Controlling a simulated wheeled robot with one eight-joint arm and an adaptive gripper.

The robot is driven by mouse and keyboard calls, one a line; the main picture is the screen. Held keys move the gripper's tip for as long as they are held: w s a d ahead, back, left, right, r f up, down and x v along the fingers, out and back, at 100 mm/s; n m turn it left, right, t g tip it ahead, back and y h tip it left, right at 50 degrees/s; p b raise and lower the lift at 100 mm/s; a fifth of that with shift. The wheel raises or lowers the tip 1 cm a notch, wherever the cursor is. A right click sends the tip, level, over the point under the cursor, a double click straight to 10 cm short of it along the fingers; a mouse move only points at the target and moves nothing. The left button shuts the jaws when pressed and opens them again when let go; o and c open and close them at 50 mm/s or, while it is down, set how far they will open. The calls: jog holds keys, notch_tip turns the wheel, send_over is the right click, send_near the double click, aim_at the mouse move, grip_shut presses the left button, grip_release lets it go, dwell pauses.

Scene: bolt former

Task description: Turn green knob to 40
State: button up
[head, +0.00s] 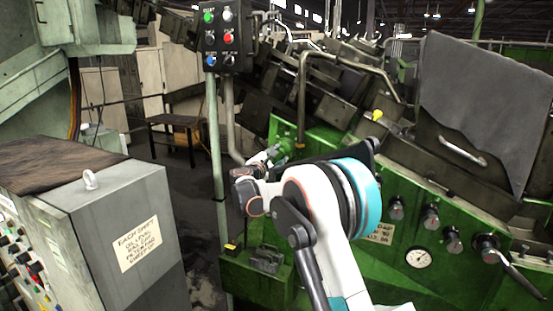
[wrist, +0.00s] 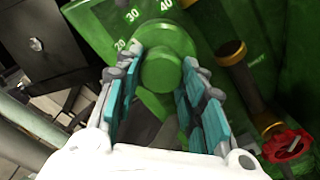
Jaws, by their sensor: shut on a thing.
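The green knob (wrist: 162,72) sits on a green machine face in the wrist view, with the white dial marks 20, 30 and 40 around its upper left. My gripper (wrist: 163,62) has one teal-padded finger on each side of the knob and is shut on it. In the head view my gripper (head: 264,160) reaches the green machine (head: 450,265), and part of the knob (head: 287,147) shows just beyond the fingers. I cannot make out a pointer on the knob, so its setting is unclear.
A red handwheel (wrist: 287,146) and a dark brass-toned pipe (wrist: 243,80) lie right of my fingers. A push-button box (head: 228,38) on a post stands behind my gripper. A grey cabinet (head: 150,205) is at the left. A pressure gauge (head: 418,258) sits lower right.

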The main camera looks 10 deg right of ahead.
jog(key=m, duration=1)
jog(key=shift+r+b, duration=0.1)
jog(key=shift+b, duration=0.25)
jog(key=shift+m, duration=0.4)
jog(key=o, duration=1)
jog(key=shift+o, duration=0.2)
jog(key=shift+a, duration=0.1)
jog(key=v, duration=1.2)
